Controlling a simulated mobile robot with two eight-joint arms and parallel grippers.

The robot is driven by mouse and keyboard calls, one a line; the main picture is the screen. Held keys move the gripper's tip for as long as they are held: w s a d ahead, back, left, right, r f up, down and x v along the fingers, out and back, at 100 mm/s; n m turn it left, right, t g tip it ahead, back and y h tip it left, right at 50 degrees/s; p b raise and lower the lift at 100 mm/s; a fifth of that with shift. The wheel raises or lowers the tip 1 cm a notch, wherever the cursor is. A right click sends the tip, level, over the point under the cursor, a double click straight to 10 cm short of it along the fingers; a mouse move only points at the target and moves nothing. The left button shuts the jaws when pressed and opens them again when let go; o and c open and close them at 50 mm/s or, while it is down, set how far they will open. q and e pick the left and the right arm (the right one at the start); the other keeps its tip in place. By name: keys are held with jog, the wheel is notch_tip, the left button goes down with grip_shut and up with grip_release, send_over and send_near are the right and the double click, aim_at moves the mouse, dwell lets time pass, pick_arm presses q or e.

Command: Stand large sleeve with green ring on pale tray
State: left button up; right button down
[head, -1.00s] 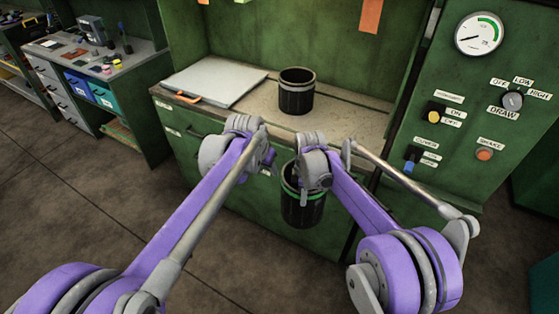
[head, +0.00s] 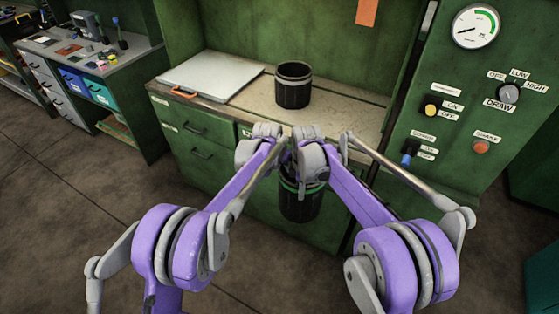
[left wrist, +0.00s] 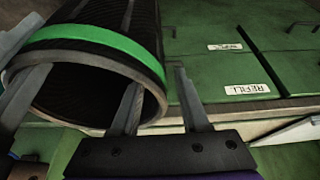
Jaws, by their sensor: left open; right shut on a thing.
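The large black sleeve with a green ring (head: 301,205) hangs in front of the green bench front, its upper part hidden by my grippers. My right gripper (head: 307,180) is shut on its upper wall. My left gripper (head: 284,162) is beside it, its fingertips mostly hidden in the head view. In the left wrist view the sleeve's open end and green ring (left wrist: 100,42) show close up. There my left gripper (left wrist: 158,78) is open, one finger overlapping the sleeve's opening and the other outside its wall. The pale tray (head: 208,74) lies flat on the bench top at left.
An orange handle (head: 184,92) is at the tray's front edge. A control panel (head: 455,130) rises at right. The bench top's right part is clear.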

pick_arm(q)
jog(key=shift+x, duration=1.3)
grip_shut()
jog(key=shift+s+d, duration=0.1)
jog(key=shift+r, duration=0.1)
pick_arm(e)
jog(key=c, duration=0.9)
grip_release()
